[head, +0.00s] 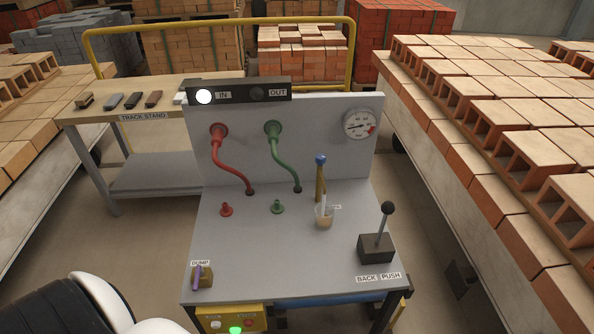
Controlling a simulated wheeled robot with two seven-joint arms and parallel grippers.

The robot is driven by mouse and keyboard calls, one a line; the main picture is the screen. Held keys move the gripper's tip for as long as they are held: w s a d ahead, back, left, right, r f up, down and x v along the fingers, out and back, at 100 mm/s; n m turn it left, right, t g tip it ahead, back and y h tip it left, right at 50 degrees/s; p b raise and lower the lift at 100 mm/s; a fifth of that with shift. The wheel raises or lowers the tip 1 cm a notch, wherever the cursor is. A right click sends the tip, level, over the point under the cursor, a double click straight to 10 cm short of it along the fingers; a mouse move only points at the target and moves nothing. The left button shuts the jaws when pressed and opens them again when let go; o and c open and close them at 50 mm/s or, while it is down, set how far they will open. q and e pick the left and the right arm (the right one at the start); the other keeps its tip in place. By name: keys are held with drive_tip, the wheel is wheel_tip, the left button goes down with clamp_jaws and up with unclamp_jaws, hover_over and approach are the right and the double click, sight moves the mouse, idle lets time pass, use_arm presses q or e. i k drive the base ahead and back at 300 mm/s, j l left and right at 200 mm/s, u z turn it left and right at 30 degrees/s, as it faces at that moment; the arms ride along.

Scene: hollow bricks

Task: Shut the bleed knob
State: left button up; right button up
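No label that I can read says bleed. A blue knob (320,159) tops an upright brass post (320,183) at the right of the grey bench (240,230). A small cup (324,217) stands just in front of the post, with a pale thin piece rising from it. A label (335,207) beside the cup is too small to read. Whether the knob is open or shut cannot be told. Neither gripper is in view. A black and white part of mine shows at the lower left.
A black lever (382,235) stands by the BACK and PUSH labels. A purple-handled valve (198,276) sits by DUMP. Brick tables flank the bench.

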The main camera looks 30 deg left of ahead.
sight(321, 158)
drive_tip(key=u, duration=0.9)
